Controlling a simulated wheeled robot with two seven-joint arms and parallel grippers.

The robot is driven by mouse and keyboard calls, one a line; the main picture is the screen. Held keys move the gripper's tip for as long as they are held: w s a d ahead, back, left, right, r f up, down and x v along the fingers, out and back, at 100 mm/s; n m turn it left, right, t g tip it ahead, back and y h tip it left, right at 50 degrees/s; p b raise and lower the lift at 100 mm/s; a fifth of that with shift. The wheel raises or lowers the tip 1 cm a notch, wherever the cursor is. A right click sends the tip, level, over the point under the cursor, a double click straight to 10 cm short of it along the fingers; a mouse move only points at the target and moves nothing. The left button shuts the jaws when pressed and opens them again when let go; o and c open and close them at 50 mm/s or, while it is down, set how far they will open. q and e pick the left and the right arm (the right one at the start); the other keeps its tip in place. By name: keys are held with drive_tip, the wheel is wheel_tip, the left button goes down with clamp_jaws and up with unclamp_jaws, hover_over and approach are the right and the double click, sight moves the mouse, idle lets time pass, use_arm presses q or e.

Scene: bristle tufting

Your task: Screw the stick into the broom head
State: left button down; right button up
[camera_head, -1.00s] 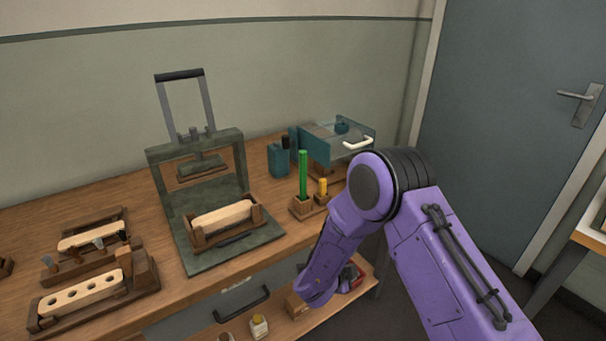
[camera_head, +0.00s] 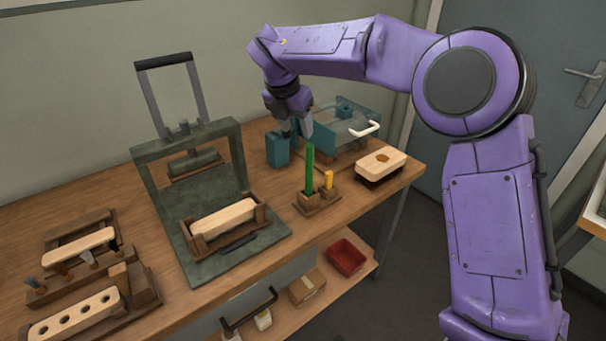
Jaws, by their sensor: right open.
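The stick is probably the green upright rod (camera_head: 310,168), standing in a small wooden holder (camera_head: 309,199) on the workbench. A pale wooden block with a hole in its top and dark bristles underneath, apparently the broom head (camera_head: 382,162), lies at the bench's right end. My right gripper (camera_head: 297,128) is open and points down, just above and slightly left of the green rod's top. It holds nothing that I can see. Whether it touches the rod is unclear. My left gripper is out of view.
A dark green press (camera_head: 188,140) stands left of the rod with a wooden block (camera_head: 223,218) in its fixture. A yellow peg (camera_head: 328,180) is beside the rod. A red bin (camera_head: 346,257) sits on the lower shelf.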

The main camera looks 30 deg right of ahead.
sight(311, 154)
drive_tip(key=f, duration=0.1)
drive_tip(key=d+f, duration=0.2)
drive_tip(key=shift+s+d+f, duration=0.2)
drive_tip(key=shift+s+f, duration=0.1)
drive_tip(key=shift+f, duration=0.1)
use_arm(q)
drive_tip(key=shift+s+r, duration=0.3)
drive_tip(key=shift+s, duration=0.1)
use_arm(e)
drive_tip(key=shift+s+f, duration=0.1)
drive_tip(key=shift+f, duration=0.1)
drive_tip(key=x, duration=0.1)
drive_tip(key=p+x, duration=0.1)
drive_tip(key=x, duration=0.1)
drive_tip(key=p+x, duration=0.1)
drive_tip(key=x, duration=0.1)
drive_tip(key=shift+s+a, duration=0.1)
drive_tip(key=shift+s, duration=0.3)
drive_tip(key=shift+w+f, duration=0.1)
drive_tip(key=shift+f, duration=0.2)
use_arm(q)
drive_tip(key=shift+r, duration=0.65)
